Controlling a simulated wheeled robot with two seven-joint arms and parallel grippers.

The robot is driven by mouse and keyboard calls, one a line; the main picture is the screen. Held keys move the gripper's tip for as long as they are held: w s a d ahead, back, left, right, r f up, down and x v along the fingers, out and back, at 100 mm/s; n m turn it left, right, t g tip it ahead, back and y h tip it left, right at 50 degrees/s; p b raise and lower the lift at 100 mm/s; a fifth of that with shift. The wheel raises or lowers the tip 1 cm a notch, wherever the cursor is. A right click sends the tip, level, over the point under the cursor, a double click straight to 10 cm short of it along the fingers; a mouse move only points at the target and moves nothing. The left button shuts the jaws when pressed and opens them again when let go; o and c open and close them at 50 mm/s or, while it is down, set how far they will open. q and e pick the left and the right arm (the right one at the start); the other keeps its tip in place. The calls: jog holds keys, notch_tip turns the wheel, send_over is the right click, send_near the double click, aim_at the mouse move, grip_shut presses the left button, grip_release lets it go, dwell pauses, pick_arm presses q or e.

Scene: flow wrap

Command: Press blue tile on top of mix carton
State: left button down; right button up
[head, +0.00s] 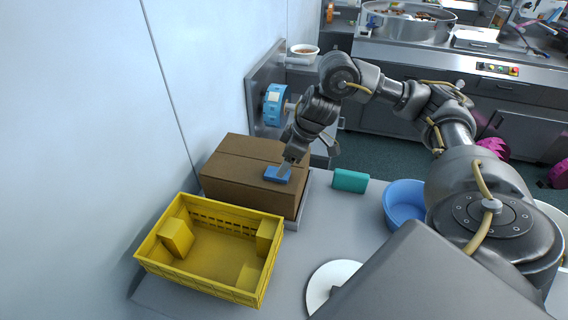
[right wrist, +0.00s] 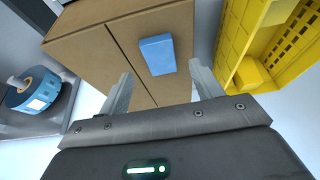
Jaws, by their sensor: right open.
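The mix carton (head: 240,165) is a closed brown box standing on the counter beside the wall. The blue tile (head: 277,174) lies on top of the carton, near its right front edge. It also shows in the right wrist view (right wrist: 158,54), flat on the brown carton top (right wrist: 85,50). My right gripper (head: 288,164) is right at the tile in the head view. In the right wrist view its two fingers (right wrist: 160,88) are apart, one to each side below the tile, with nothing between them. My left gripper is not in view.
A yellow crate (head: 148,262) with yellow blocks inside stands in front of the carton. A teal block (head: 350,181), a blue bowl (head: 404,204) and a white disc (head: 322,284) are to the right. A blue roll (head: 275,105) is mounted behind the carton.

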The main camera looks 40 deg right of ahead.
jog(key=p+v, duration=0.1)
jog(key=v, duration=0.5)
jog(key=shift+r, duration=0.2)
notch_tip(320, 180, up, 6)
jog(key=p, duration=0.7)
jog(key=shift+s+p, duration=0.1)
jog(key=shift+p, duration=0.2)
